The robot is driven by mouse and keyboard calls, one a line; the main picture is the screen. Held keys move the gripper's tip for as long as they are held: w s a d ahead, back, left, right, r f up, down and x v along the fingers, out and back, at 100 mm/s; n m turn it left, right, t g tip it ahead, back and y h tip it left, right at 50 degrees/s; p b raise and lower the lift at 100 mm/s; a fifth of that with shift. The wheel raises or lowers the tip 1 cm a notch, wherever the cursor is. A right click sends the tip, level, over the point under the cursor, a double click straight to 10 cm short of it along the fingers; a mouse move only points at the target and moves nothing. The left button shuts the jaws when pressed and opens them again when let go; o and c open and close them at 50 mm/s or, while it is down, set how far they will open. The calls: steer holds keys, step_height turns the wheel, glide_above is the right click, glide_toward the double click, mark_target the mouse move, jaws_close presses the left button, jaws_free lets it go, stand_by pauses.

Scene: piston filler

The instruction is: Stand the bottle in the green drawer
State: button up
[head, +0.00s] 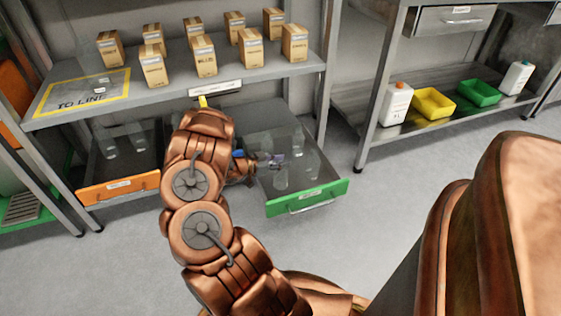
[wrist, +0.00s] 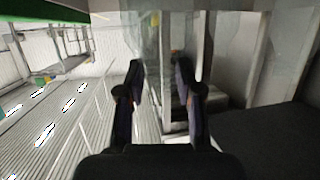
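The green drawer (head: 318,196) is pulled out below the shelf at the middle. Several clear bottles stand in it, one (head: 280,180) near its front left. My gripper (head: 272,160) is over or inside the left part of this drawer, close to the clear bottles. In the wrist view my gripper's two dark fingers (wrist: 158,68) are apart, with a see-through bottle-like shape (wrist: 148,38) at or beyond their tips. I cannot tell whether they touch it. My arm hides the drawer's left side in the head view.
An orange drawer (head: 120,187) with clear bottles is open at the left, behind my arm. Cartons (head: 204,56) stand on the shelf above (head: 180,90). A right-hand rack holds a white jug (head: 396,104), a yellow bin (head: 433,104) and a green bin (head: 479,93). The floor in front is clear.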

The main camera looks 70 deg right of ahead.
steer(key=shift+o, duration=1.1)
steer(key=shift+w+r, duration=0.1)
steer(key=shift+r, duration=0.05)
steer(key=p+v, duration=0.2)
steer(key=v, duration=0.9)
steer(key=shift+w+a+p, duration=0.25)
steer(key=shift+a+p, duration=0.1)
steer(key=shift+p, duration=0.05)
